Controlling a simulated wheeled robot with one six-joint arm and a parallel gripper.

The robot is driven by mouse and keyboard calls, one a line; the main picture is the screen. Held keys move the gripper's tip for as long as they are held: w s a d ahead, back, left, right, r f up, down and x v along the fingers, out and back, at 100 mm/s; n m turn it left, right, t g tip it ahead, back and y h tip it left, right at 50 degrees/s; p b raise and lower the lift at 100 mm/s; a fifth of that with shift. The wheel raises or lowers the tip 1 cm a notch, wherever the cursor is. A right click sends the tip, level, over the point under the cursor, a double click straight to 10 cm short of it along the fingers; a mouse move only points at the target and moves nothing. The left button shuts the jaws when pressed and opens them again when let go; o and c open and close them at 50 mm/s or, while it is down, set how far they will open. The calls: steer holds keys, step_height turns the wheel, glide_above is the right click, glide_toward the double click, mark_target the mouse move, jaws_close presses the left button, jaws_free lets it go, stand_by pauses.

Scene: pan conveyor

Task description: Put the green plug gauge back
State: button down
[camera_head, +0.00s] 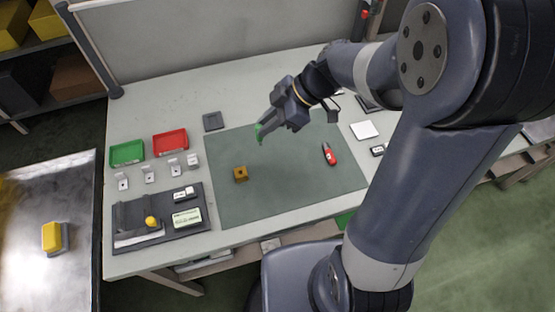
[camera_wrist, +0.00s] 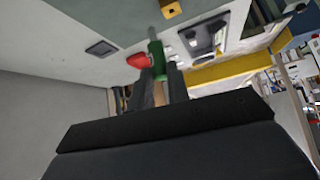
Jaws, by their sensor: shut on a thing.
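The green plug gauge (camera_head: 259,131) is between the fingers of my gripper (camera_head: 270,124), held above the grey-green mat near its far left part. In the wrist view my gripper (camera_wrist: 165,82) is shut on the green plug gauge (camera_wrist: 156,50), whose green length sticks out past the fingertips with a thin grey end. A brass block (camera_head: 241,173) with a dark hole in its top sits on the mat, below the gauge in the picture and apart from it; it also shows at the top edge of the wrist view (camera_wrist: 171,9).
The mat (camera_head: 290,192) also bears a red tool (camera_head: 329,154). Left of it are a green tray (camera_head: 127,153), a red tray (camera_head: 170,144), small grey stands (camera_head: 149,174) and a dark tray (camera_head: 200,228). A dark square pad (camera_head: 213,121) lies behind the mat.

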steer(key=w+d+m+t+b, duration=0.1)
steer(key=w+d+m+b, duration=0.1)
steer(key=d, duration=0.4)
step_height(320, 180, down, 9)
steer(key=shift+d+f+p, duration=0.1)
steer(key=shift+d+p, duration=0.05)
steer(key=shift+p, duration=0.35)
steer(key=shift+f+b, duration=0.2)
steer(key=shift+b, duration=0.15)
steer(key=c, duration=1.3)
jaws_free()
steer(key=shift+r, duration=0.1)
steer(key=shift+c, duration=0.2)
